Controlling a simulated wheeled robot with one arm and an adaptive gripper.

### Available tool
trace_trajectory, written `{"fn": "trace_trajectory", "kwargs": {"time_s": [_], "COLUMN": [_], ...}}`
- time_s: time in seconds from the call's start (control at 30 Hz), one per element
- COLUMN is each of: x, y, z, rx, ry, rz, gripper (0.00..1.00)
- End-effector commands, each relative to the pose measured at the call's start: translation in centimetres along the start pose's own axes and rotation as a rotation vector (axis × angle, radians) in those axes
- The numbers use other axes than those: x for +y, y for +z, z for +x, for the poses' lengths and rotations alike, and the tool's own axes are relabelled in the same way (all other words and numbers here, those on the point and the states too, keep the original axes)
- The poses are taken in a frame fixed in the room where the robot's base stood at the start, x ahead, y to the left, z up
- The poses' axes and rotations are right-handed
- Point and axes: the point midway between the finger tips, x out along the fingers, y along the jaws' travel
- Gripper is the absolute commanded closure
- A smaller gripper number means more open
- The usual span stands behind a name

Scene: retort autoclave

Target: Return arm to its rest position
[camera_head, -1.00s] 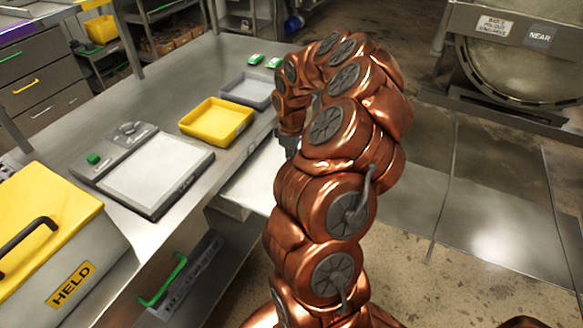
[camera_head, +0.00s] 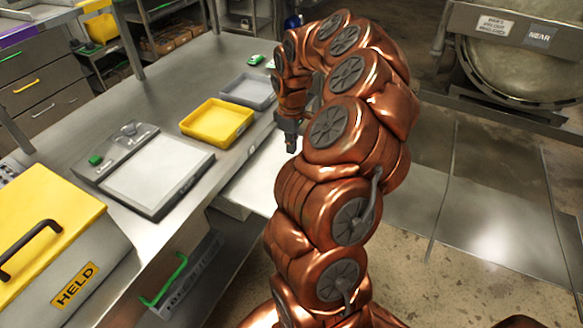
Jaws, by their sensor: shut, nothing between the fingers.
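My copper-coloured arm rises from the bottom middle, arches over at the top and bends down toward the left. My gripper (camera_head: 291,148) hangs at the end of the arm, pointing down, beside the front edge of the steel bench (camera_head: 185,85). It is small and partly hidden by the arm. Its fingers look shut, and it holds nothing.
On the bench are a yellow tray (camera_head: 217,122), a grey tray (camera_head: 248,91), a flat scale-like device (camera_head: 155,172) and a small green item (camera_head: 256,60). A yellow-lidded box marked HELD (camera_head: 75,285) stands at left. A large round vessel (camera_head: 520,65) stands at right.

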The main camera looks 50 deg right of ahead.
Motion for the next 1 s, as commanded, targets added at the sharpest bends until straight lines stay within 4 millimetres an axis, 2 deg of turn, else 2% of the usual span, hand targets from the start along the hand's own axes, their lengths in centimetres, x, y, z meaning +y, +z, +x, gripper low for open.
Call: {"fn": "trace_trajectory", "kwargs": {"time_s": [0.27,0.83,0.93,1.0], "x": [-0.1,-0.1,-1.0,-2.5], "y": [0.0,0.0,-0.6,-1.4], "z": [-1.6,-1.7,-2.4,-3.4], "rx": [-0.002,0.000,0.007,0.015], "ry": [-0.001,-0.001,-0.002,-0.003], "rz": [0.000,-0.001,-0.009,-0.021], "gripper": [1.00,1.00,1.00,1.00]}}
